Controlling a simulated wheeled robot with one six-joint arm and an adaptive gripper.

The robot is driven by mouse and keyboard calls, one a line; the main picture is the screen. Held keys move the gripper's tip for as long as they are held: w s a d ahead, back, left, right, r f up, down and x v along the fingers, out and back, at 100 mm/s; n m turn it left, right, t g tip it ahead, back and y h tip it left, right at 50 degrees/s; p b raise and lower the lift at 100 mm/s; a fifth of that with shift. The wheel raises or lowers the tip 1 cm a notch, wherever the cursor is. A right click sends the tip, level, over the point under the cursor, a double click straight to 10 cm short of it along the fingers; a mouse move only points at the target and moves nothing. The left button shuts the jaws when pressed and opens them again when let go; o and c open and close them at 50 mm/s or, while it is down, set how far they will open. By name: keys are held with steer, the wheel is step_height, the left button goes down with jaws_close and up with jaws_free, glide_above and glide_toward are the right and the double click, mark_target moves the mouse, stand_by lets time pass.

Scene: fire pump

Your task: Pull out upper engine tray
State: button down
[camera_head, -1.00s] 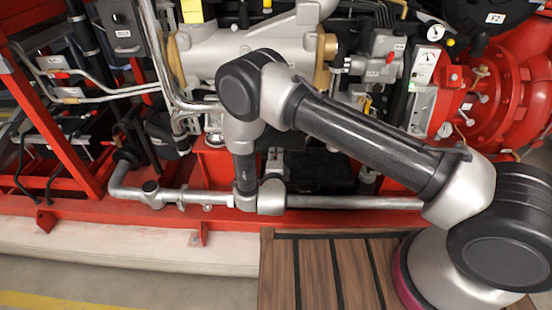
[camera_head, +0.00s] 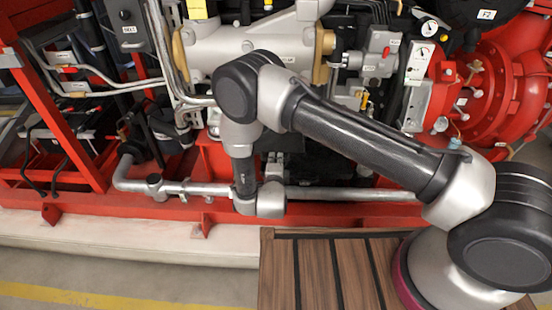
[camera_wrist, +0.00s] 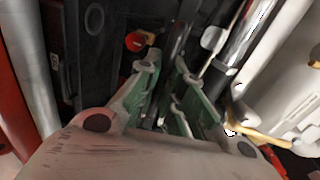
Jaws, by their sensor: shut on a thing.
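In the wrist view, my gripper (camera_wrist: 172,95) has green-lined fingers closed on a narrow dark part between them. The fingers hide most of this part, and I cannot tell whether it is the upper engine tray's handle. A dark box-like panel (camera_wrist: 98,50) with a small white label stands left of the fingers. In the head view my gripper is hidden behind my arm, low in front of the red engine frame (camera_head: 330,214). I cannot pick out the upper engine tray with certainty in either view.
A grey pipe (camera_head: 350,193) runs low along the frame. A red knob (camera_wrist: 135,41) is close to my left finger, and a shiny tube (camera_wrist: 245,45) passes on the right. A red pump housing (camera_head: 500,95) is at the right. Floor (camera_head: 125,277) is clear at lower left.

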steer(key=f+v, duration=0.1)
steer(key=v, duration=0.7)
steer(key=shift+s+f, duration=0.4)
steer(key=shift+s, duration=0.05)
steer(key=c, duration=1.5)
jaws_free()
steer(key=shift+r, duration=0.1)
